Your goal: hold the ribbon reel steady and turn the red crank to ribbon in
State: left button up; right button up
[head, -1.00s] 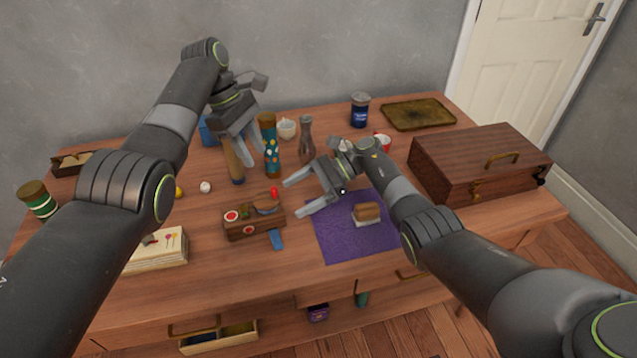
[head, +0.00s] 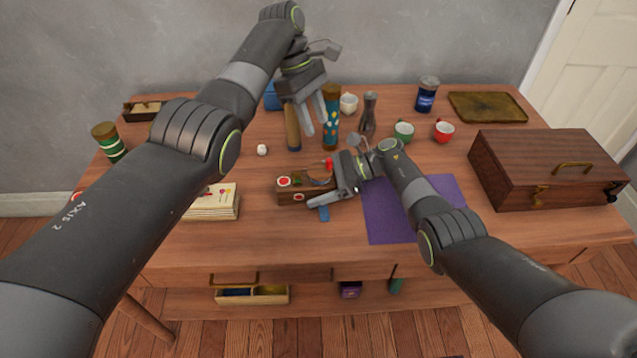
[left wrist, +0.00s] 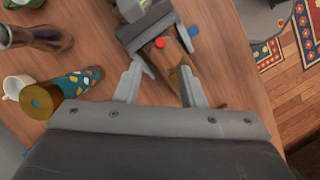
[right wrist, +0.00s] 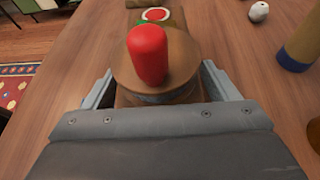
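The ribbon reel (head: 291,189) is a small wooden box with red-and-white discs, standing on the table. Its red crank knob (head: 329,163) stands upright at its right end; the knob (right wrist: 148,54) is large in the right wrist view. A blue ribbon end (head: 324,213) lies at its front. My right gripper (head: 327,184) is open around the reel's right end, one finger on each side; contact cannot be told. My left gripper (head: 316,118) is open and empty, pointing down above and behind the reel. In the left wrist view, the reel (left wrist: 170,60) shows beyond its fingers.
A patterned cylinder (head: 331,135) and a brown-and-blue cylinder (head: 292,128) stand close behind the reel. A purple mat (head: 385,222) lies right of it, partly under my right arm. A card stack (head: 213,203) is left. A wooden chest (head: 540,165) stands far right.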

jog(key=c, duration=1.1)
jog(key=shift+c, duration=0.2)
pick_arm(q)
jog(key=n+t+h, duration=0.3)
jog(key=n+h, duration=0.3)
jog(key=n, duration=0.2)
send_near(329, 160)
jog(key=x, duration=1)
